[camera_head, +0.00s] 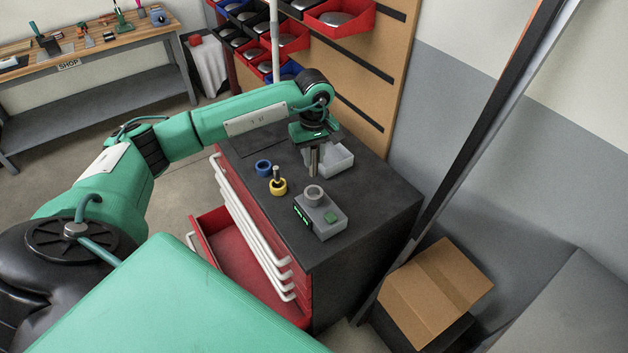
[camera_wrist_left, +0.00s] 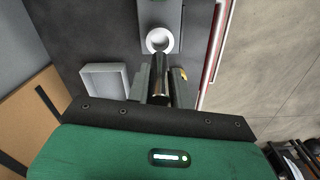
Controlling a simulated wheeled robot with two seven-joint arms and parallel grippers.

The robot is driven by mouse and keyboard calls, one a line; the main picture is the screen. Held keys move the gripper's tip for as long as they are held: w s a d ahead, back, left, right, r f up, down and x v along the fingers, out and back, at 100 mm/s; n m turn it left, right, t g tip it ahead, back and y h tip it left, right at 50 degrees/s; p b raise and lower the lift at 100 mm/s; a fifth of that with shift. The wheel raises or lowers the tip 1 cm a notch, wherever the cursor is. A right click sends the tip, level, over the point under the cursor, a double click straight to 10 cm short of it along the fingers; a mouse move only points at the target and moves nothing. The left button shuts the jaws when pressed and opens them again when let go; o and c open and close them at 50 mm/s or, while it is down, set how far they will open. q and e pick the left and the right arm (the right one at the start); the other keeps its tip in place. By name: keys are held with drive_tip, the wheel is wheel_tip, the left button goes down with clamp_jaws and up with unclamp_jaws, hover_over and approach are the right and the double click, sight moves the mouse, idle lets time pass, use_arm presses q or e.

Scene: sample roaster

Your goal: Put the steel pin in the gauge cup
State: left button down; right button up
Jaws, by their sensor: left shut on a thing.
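My left gripper (camera_head: 313,172) is over the dark cabinet top, its fingers pointing down. In the left wrist view the gripper (camera_wrist_left: 160,98) is shut on a shiny steel pin (camera_wrist_left: 158,76), mostly hidden between the fingers. The gauge cup (camera_head: 313,192) is a grey ring-shaped cup on a grey gauge box with green lights, in front of the gripper. The cup also shows in the left wrist view (camera_wrist_left: 159,40), just ahead of the fingers and apart from the pin; it looks empty there. My right gripper is not in view.
A blue ring (camera_head: 263,167) and a yellow holder with an upright grey post (camera_head: 278,187) stand left of the gauge. A pale open tray (camera_head: 343,161) is close behind the gripper. The cabinet's drawer (camera_head: 214,222) is open. Red bins (camera_head: 340,15) hang behind.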

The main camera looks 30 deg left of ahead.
use_arm(q)
wheel_tip(320, 180, down, 10)
drive_tip(key=shift+f+p, duration=0.1)
drive_tip(key=shift+p, duration=0.8)
drive_tip(key=shift+f, duration=0.1)
drive_tip(key=shift+f, duration=0.1)
drive_tip(key=c, duration=1.2)
unclamp_jaws()
drive_tip(key=shift+c, duration=0.2)
